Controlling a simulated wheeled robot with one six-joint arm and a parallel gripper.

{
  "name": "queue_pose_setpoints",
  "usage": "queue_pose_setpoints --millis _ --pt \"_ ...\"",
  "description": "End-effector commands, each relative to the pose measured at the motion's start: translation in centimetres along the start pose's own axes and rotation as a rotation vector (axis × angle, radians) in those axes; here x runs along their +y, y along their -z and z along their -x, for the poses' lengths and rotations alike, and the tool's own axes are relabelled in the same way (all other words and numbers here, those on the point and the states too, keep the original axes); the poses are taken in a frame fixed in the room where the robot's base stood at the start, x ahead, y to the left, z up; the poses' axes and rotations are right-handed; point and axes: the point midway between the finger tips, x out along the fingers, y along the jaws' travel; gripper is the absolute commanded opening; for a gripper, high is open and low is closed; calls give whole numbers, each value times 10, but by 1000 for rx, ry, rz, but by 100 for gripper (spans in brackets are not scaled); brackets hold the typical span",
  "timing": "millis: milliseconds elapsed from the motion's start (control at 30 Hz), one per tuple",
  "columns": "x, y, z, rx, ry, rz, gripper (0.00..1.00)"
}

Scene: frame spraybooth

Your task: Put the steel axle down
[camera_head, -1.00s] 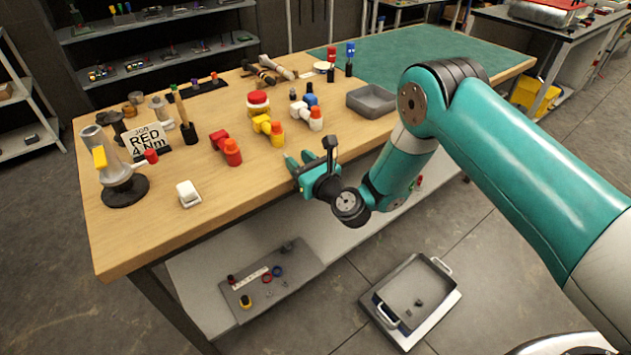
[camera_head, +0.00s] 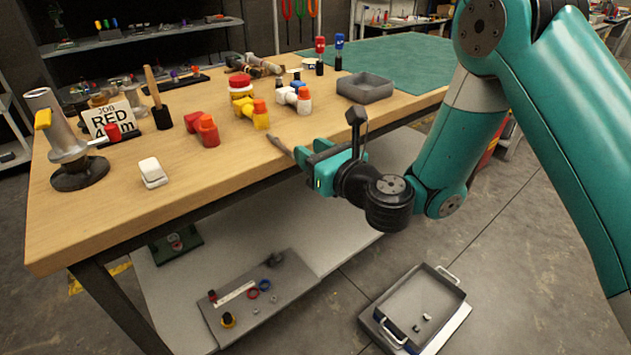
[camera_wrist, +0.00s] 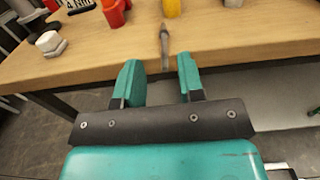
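The steel axle (camera_head: 279,145) is a thin grey rod lying on the wooden workbench (camera_head: 140,218), near its front edge. In the wrist view the axle (camera_wrist: 164,42) points away from me, with its near end close to the bench edge. My gripper (camera_head: 309,152) is just off the front edge.
Red (camera_head: 204,129) and yellow (camera_head: 252,112) fittings stand behind the axle. A white block (camera_head: 152,172), a job sign (camera_head: 110,117) and a grey stand (camera_head: 65,142) are at left. A grey tray (camera_head: 365,87) sits at back right. Below are a lower shelf (camera_head: 165,293) and a floor bin (camera_head: 415,308).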

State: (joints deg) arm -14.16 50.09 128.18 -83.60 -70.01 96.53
Motion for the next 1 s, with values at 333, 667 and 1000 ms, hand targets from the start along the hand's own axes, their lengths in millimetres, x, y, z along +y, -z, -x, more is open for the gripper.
queue_pose_setpoints --millis 333,667,1000 --pt "0 2 24 0 1 0 35" --pt "24 -23 32 -32 -130 202 35" --pt "111 -47 145 -201 -938 1600 35"
